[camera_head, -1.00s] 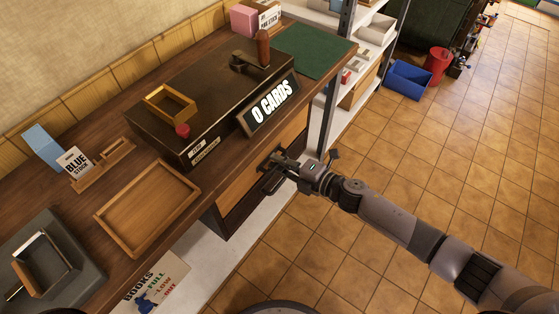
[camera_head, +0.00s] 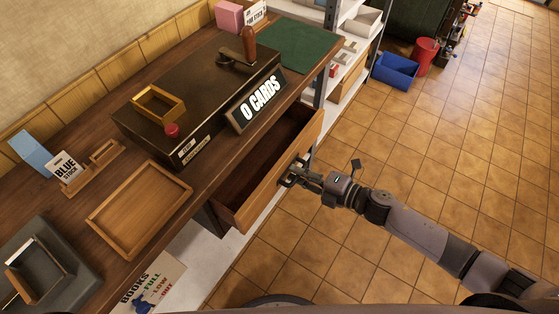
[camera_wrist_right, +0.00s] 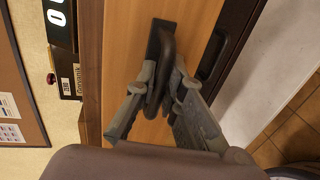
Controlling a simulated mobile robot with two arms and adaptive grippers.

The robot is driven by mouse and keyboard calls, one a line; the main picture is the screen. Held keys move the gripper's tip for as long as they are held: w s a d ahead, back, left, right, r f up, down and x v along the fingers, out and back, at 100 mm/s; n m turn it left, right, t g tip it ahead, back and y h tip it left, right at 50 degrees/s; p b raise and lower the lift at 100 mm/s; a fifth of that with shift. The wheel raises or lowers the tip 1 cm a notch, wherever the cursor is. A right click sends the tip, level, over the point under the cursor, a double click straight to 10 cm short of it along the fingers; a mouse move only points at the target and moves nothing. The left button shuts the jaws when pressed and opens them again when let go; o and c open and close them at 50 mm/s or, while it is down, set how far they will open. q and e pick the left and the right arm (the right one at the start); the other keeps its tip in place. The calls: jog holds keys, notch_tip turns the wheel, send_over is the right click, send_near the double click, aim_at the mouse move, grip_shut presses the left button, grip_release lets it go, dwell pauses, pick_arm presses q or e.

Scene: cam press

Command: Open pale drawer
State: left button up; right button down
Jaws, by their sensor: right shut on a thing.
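The pale drawer (camera_head: 268,180) under the desk stands pulled out, and its dark inside shows behind the light wood front. My right gripper (camera_head: 292,178) is shut on the drawer's dark handle. In the right wrist view the fingers (camera_wrist_right: 165,95) close around the dark handle (camera_wrist_right: 161,65) on the pale wood front (camera_wrist_right: 125,60). A darker drawer front with its own dark handle (camera_wrist_right: 213,55) lies beside the pale one in that view. My left gripper is not in view.
On the desk stand a dark press box (camera_head: 190,95) with an "0 CARDS" sign (camera_head: 258,100), a wooden tray (camera_head: 138,205) and a green mat (camera_head: 297,45). A blue bin (camera_head: 394,71) and red bucket (camera_head: 426,56) stand on the floor. The tiled floor right of the drawer is clear.

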jog(key=f+v, duration=0.1)
jog(key=v, duration=0.7)
jog(key=shift+f+b, duration=0.3)
jog(key=shift+f, duration=0.1)
jog(key=shift+s+d, duration=0.1)
jog(key=c, duration=1.9)
grip_release()
jog(key=shift+c, duration=0.2)
jog(key=shift+d, duration=0.1)
jog(key=v, duration=1.2)
